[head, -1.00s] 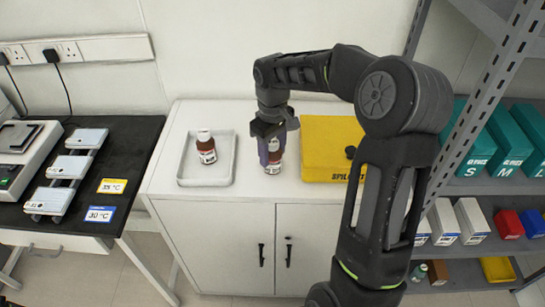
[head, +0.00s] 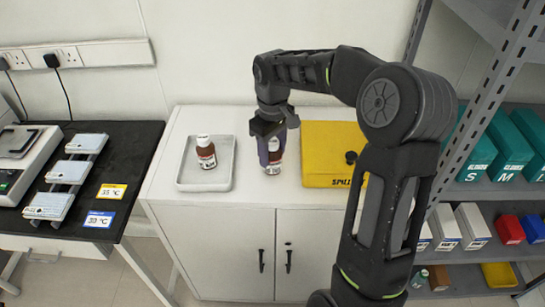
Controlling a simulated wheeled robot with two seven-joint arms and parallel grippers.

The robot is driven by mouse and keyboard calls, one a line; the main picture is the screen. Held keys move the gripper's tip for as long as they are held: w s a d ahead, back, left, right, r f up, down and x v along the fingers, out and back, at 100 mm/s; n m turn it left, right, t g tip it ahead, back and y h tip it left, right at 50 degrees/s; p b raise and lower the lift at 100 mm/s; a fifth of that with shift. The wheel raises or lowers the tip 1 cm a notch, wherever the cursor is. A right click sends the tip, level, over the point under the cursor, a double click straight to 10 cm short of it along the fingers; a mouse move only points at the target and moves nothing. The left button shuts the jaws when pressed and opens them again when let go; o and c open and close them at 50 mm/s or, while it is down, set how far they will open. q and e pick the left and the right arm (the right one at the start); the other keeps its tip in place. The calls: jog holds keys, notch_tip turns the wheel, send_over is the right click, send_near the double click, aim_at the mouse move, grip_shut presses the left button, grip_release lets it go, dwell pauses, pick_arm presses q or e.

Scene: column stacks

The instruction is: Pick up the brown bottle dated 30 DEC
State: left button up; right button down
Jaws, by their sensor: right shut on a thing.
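A second brown bottle (head: 274,158) stands to the right of the tray, beside the yellow box. My right gripper (head: 272,152) reaches down from above and is shut on this second bottle, covering much of it. The bottle looks upright and at about the level of the cabinet top. The dates on both labels are too small to read. My left gripper is not in view.
A yellow spill box (head: 325,143) with a black knob sits close to the right of the held bottle. A grey shelf rack with teal boxes (head: 510,143) stands at the right. A black bench (head: 120,150) with a scale and several racked plates is at the left.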

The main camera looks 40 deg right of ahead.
notch_tip(320, 180, up, 8)
jog(key=shift+r, duration=0.1)
